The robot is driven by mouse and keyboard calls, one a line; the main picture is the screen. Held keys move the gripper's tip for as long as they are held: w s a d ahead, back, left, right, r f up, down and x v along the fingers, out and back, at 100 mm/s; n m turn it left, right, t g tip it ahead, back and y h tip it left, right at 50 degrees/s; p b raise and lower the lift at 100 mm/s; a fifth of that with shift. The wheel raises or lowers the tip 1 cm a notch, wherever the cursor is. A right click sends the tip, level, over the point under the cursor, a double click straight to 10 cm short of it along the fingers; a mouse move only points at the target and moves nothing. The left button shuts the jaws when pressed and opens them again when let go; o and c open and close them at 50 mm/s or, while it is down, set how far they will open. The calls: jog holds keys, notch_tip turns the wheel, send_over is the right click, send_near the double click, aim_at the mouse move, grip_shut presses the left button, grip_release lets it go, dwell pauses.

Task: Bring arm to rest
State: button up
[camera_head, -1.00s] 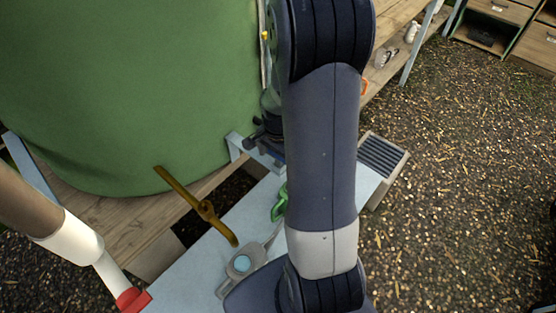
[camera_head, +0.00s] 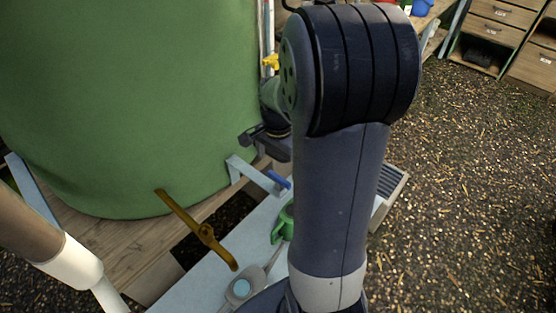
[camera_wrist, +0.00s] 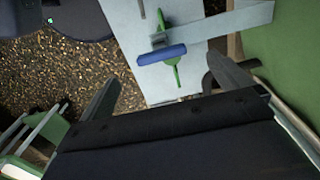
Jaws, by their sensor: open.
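My dark blue-grey arm (camera_head: 340,190) rises through the middle of the body camera view, its big rounded joint at the top and a pale grey band near the bottom. My gripper (camera_head: 263,143) shows small and dark to the left of the arm, in front of the lower right side of a green tank; part of it is hidden. In the wrist view my gripper (camera_wrist: 162,72) has its two fingers spread wide, with nothing held between them. Past the fingertips lies a blue-handled tool with green parts (camera_wrist: 162,55), on or over a pale board.
The green tank (camera_head: 120,100) stands close at left on wooden planks (camera_head: 110,235). Wooden drawers (camera_head: 490,35) stand at back right. Gravel floor (camera_head: 470,190) at right is open.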

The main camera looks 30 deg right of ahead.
aim_at(278, 178)
notch_tip(278, 178, down, 11)
jog(key=shift+r+b, duration=0.1)
jog(key=shift+b, duration=0.35)
jog(key=shift+r, duration=0.2)
